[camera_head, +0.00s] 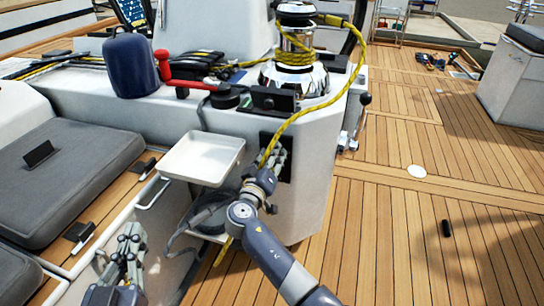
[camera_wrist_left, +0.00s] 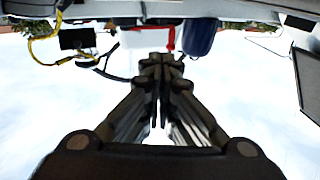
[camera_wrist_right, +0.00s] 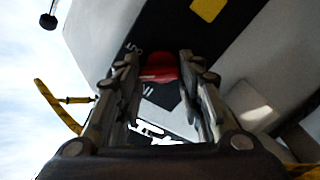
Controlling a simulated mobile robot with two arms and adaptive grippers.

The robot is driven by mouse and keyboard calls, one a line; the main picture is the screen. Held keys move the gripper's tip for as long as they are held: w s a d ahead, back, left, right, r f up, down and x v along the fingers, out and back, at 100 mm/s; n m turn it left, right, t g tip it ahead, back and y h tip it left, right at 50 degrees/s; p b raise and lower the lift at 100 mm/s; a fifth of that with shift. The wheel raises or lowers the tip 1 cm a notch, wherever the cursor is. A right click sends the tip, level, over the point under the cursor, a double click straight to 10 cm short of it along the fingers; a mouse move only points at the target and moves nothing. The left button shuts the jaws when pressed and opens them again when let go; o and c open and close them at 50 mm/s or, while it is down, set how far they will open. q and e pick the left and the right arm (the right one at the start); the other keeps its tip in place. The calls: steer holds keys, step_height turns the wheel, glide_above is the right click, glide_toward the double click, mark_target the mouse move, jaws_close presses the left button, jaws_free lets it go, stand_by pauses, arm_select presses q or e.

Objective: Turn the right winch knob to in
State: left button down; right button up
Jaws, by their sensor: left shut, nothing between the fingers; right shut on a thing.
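The winch knob is a red rounded knob (camera_wrist_right: 160,66) on a black panel (camera_wrist_right: 140,38) with white lettering, seen in the right wrist view. My right gripper (camera_head: 276,157) is at the console's front face and shut on the knob, one finger on each side. In the head view the gripper hides the knob, and only part of the black panel (camera_head: 289,148) shows. The knob's exact setting cannot be read. My left gripper (camera_head: 129,243) is shut and empty at lower left, away from the panel; its closed fingers show in the left wrist view (camera_wrist_left: 160,66).
A white tray (camera_head: 201,157) juts from the console beside the panel. A yellow rope (camera_head: 312,106) hangs from the chrome winch (camera_head: 294,72) past my right gripper. A red handle (camera_head: 165,66) and blue cover (camera_head: 130,65) stand on top. Wooden deck (camera_head: 400,220) is mostly clear at right.

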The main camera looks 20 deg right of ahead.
arm_select(q)
steer(key=s+a+f+g+y+p, duration=0.1)
steer(key=s+f+g, duration=0.3)
steer(key=f, duration=0.4)
steer(key=s+a+f+g+y+p, duration=0.2)
steer(key=s+a+f+g, duration=0.1)
steer(key=f+g, duration=0.3)
steer(key=shift+s+a+f+n+p, duration=0.25)
steer(key=shift+s+f+n+p, duration=0.1)
steer(key=shift+s+f, duration=0.5)
arm_select(e)
steer(key=shift+w+a+n, duration=0.1)
steer(key=shift+n, duration=2.6)
steer(key=shift+w+a+n, duration=0.1)
steer(key=shift+n, duration=2.6)
steer(key=o, duration=1.1)
steer(key=shift+f, duration=0.1)
steer(key=shift+c, duration=0.2)
